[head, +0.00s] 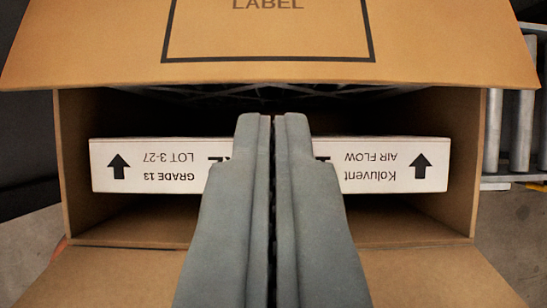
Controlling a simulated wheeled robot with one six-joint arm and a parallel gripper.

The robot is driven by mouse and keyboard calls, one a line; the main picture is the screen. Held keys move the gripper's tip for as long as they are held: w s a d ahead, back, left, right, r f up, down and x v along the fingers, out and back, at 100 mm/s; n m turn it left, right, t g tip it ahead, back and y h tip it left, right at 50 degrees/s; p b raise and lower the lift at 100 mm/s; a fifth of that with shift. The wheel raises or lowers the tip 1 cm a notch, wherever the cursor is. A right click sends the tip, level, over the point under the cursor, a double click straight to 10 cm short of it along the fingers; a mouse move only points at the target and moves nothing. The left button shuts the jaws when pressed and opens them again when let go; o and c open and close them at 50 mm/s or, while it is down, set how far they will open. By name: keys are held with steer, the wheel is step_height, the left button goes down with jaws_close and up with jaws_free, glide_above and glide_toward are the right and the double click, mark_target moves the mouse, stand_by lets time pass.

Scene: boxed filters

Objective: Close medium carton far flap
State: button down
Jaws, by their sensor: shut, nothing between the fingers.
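The brown carton (462,180) stands open in front of me. One large flap (120,40) with a black-framed "LABEL" print spans the top of the view and overhangs the opening. Another flap (420,278) spreads at the bottom of the view, near me. Inside the carton is a white-edged filter (385,178), its print upside down, with arrows at both ends. A dark mesh surface shows behind it. My gripper (272,118) is shut and empty, its grey fingers in front of the middle of the filter edge. I cannot tell whether the fingertips touch anything.
A metal roller conveyor (520,110) stands to the right of the carton. A dark surface (25,150) lies to the left. Grey floor (515,225) shows at the lower right.

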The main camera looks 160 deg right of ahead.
step_height(320, 180, up, 9)
steer(key=g, duration=0.2)
glide_above(265, 63)
steer(key=shift+h, duration=0.3)
steer(key=f, duration=0.7)
steer(key=shift+s+d+f, duration=0.1)
steer(key=shift+s+f, duration=0.1)
steer(key=shift+f, duration=0.2)
steer(key=f, duration=0.3)
steer(key=shift+s+d, duration=0.15)
steer(key=shift+s, duration=0.15)
steer(key=shift+s+d+f, duration=0.1)
steer(key=shift+s+f, duration=0.1)
steer(key=shift+f, duration=0.5)
steer(key=f, duration=0.1)
steer(key=s+f, duration=0.1)
steer(key=f, duration=0.1)
steer(key=shift+s+d, duration=0.25)
steer(key=shift+d, duration=0.05)
steer(key=shift+r, duration=0.15)
